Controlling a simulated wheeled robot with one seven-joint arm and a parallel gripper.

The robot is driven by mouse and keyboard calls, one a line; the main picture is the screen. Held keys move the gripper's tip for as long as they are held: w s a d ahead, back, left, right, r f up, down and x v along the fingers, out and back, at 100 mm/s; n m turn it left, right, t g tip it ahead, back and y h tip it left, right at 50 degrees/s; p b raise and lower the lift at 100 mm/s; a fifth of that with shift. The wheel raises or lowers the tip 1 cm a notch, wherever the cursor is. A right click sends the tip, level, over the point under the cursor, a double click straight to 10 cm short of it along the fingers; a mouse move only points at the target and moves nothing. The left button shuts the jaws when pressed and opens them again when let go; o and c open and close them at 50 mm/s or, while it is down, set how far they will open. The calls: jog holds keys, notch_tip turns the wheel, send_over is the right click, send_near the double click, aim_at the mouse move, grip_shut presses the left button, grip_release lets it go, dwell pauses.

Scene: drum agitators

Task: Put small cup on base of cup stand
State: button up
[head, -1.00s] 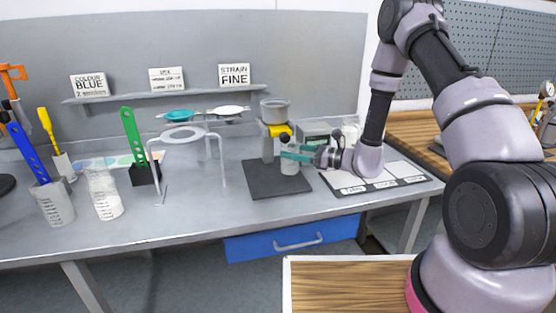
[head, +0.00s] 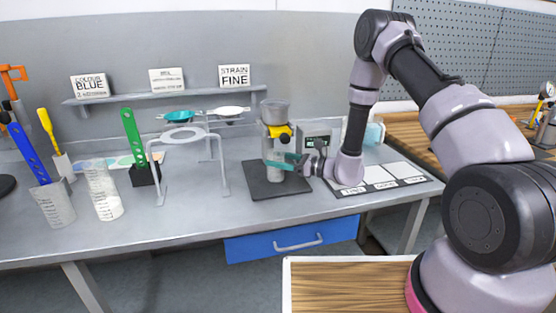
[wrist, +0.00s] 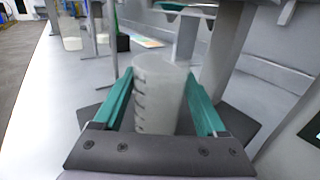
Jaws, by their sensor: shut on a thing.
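The small cup (wrist: 160,95) is a pale grey ribbed cylinder, upright between the teal fingers of my gripper (wrist: 160,78) in the wrist view. In the head view my gripper (head: 284,163) is shut on the cup (head: 275,174), partly covering it. The cup stand has a dark square base (head: 262,190), an upright column and a yellow part (head: 280,131) with a grey container (head: 274,111) on top. The cup is over the base, beneath the yellow part and near the column. I cannot tell whether its bottom touches the base.
A display box (head: 316,140) stands behind my gripper. A labelled mat (head: 380,178) lies to the right. A white ring stand (head: 190,150) stands left of the base. Clear beakers (head: 103,190) are farther left. The front bench strip is clear.

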jog(key=o, duration=1.2)
jog(key=shift+f, duration=0.1)
jog(key=shift+o, duration=0.2)
jog(key=shift+r, duration=0.2)
jog(key=v, duration=1.2)
jog(key=s+r+n+g+h, duration=0.2)
jog(key=s+r+n+g, duration=0.3)
jog(key=r, duration=0.5)
jog(key=s+r+n+g+h, duration=0.3)
jog(key=s+r+n, duration=0.4)
jog(key=r, duration=0.2)
jog(key=s+d+r+n+t+h, duration=0.5)
jog(key=s+d+r+t+h, duration=0.4)
jog(key=d+r, duration=0.5)
jog(key=shift+s+d+r+n+h, duration=0.25)
jog(key=shift+s+d+n+h, duration=0.3)
jog(key=shift+s, duration=0.5)
jog(key=shift+d, duration=0.1)
